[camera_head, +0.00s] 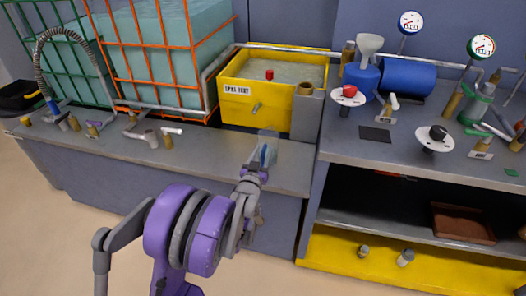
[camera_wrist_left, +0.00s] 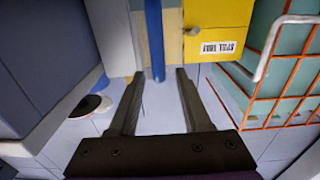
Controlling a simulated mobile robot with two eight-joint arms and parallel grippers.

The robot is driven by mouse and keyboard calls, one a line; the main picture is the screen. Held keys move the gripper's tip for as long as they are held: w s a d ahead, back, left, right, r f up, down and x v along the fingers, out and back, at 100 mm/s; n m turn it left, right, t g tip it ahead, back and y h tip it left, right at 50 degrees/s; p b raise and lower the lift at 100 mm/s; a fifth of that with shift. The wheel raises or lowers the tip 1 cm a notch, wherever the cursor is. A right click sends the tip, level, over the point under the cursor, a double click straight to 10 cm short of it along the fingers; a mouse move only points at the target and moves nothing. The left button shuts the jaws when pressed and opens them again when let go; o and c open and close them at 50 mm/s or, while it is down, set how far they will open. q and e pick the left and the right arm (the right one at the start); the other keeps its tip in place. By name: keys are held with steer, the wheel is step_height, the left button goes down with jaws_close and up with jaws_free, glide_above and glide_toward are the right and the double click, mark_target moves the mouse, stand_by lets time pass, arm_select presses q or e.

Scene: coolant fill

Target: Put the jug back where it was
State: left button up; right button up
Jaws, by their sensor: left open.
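A pale, see-through jug (camera_head: 269,136) stands on the grey bench in front of the yellow tank, a bluish strip on its near side. My left gripper (camera_head: 263,158) is right at that near side and partly covers it. In the left wrist view the two fingers (camera_wrist_left: 158,76) are apart, with a blue upright strip, seemingly the jug's handle (camera_wrist_left: 153,40), just beyond their tips. I cannot tell whether they touch it. My right gripper is not in view.
The yellow tank (camera_head: 237,104) is close behind the jug. An orange-caged tank (camera_head: 150,60) is to its left. Valves and pipes (camera_head: 145,137) line the left bench. The right bench holds a blue container with a funnel (camera_head: 369,45) and valve discs. Bare bench (camera_head: 215,160) lies left of my gripper.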

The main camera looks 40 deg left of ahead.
arm_select(q)
steer(key=v, duration=1.1)
steer(key=d+f+m+g+h, duration=0.35)
steer(key=d+h, duration=0.25)
steer(key=d, duration=0.9)
steer(key=s+d+f+m+g+h, duration=0.1)
steer(key=s+d+g, duration=0.3)
steer(key=s+d, duration=0.2)
steer(key=s+d+f+m+g+h, duration=0.2)
steer(key=s+d, duration=0.4)
steer(key=s, duration=0.5)
steer(key=shift+g+p, duration=0.35)
steer(key=shift+g, duration=0.5)
